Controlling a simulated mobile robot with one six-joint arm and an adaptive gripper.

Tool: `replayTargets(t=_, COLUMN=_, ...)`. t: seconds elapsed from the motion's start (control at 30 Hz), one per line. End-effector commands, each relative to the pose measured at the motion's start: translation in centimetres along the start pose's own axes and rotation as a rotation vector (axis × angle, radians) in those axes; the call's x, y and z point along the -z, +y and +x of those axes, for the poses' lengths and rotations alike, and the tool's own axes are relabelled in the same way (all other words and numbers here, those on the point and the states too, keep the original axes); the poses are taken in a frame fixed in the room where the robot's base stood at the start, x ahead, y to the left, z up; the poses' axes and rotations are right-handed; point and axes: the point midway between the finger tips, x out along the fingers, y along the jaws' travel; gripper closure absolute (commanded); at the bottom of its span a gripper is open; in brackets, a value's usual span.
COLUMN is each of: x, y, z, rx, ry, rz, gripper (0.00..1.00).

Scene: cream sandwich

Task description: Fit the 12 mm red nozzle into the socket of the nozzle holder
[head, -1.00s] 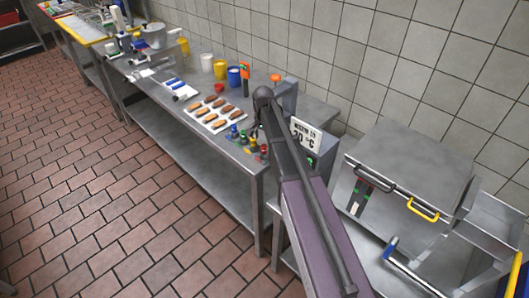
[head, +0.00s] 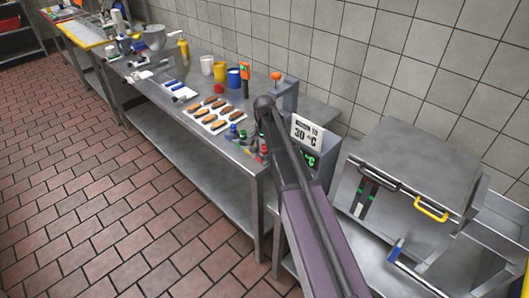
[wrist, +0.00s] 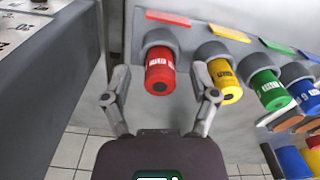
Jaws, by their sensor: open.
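The red nozzle (wrist: 160,76) is at the upper middle of the wrist view, its dark round end towards the camera. Its far end sits in a grey collar (wrist: 160,38) on a grey panel; how deep it sits cannot be told. My gripper (wrist: 161,88) is open, one finger to the left of the red nozzle and one to the right, with gaps on both sides and nothing gripped. In the head view a small red shape near the table corner looks like the red nozzle (head: 264,150); my arm hides the gripper there. I cannot make out a separate empty socket.
Yellow (wrist: 226,80), green (wrist: 266,88) and blue (wrist: 302,92) nozzles stand in a row to the right, the yellow one close to my right finger. A grey block (wrist: 45,75) fills the left. A tray of sandwiches (head: 213,118) lies on the table.

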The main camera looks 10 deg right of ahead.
Motion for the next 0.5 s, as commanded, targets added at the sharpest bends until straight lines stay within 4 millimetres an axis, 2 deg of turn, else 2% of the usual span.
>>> replayTargets(t=0.3, x=0.03, y=0.03, z=0.00, rx=0.000, ry=0.000, rz=0.001, gripper=0.24)
replayTargets(t=0.5, x=0.04, y=0.04, z=0.00, rx=0.000, ry=0.000, rz=0.001, gripper=0.83)
